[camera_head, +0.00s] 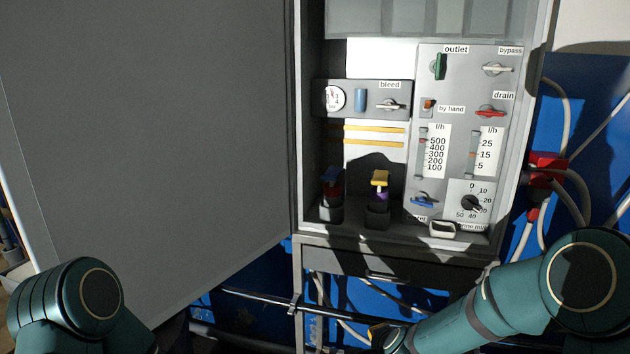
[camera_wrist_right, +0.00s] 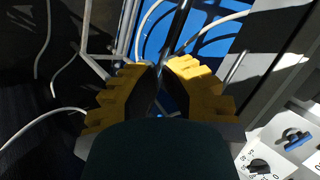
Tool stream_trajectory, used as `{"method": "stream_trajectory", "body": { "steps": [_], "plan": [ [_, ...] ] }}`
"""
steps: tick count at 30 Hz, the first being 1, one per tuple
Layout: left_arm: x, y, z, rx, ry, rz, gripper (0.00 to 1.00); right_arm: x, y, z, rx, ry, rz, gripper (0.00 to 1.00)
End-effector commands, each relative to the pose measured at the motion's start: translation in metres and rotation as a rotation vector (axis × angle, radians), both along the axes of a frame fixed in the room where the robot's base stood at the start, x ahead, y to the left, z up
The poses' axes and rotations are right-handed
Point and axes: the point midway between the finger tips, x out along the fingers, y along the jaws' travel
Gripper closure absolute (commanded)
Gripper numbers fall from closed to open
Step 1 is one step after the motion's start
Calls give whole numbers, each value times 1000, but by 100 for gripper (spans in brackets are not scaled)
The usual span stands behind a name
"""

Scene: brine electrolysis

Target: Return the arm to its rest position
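My right arm (camera_head: 470,325) comes in from the lower right of the head view, below the front of the cabinet. Its gripper (camera_head: 378,335) is low, at the bottom edge, and mostly hidden. In the right wrist view the right gripper (camera_wrist_right: 160,75) shows two yellow fingers with dark inner faces. There is a gap between them and nothing is held. My left arm (camera_head: 75,300) shows only as a teal joint at the lower left of the head view. The left gripper is out of view.
The open cabinet (camera_head: 297,265) holds a control panel (camera_head: 455,185) with valves, gauges and a dial. A large grey door or panel (camera_head: 150,130) fills the left. A dark rail (camera_head: 250,297) and loose hoses (camera_head: 325,305) lie below the cabinet, near the right gripper. Red fittings (camera_head: 545,170) stand right.

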Motion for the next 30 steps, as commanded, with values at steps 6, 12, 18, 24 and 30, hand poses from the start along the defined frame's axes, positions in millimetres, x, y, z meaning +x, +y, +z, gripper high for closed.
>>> {"method": "stream_trajectory", "body": {
  "steps": [6, 12, 18, 24, 30],
  "plan": [
    [-1, -1, -25, 2, 4, -1, 53, -99, 21, -122, -189, 205, 455, 100],
    [-2, -2, -41, 4, 5, -2, 53, -188, 38, -184, -256, 312, 845, 100],
    [-2, -2, -46, 5, 6, -2, 53, -233, 46, -203, -264, 339, 1037, 100],
    [-2, -2, -46, 5, 6, -2, 53, -237, 47, -203, -265, 339, 1057, 100],
    [-2, -2, -46, 5, 6, -2, 53, -236, 47, -203, -265, 338, 1055, 100]
  ]
}}
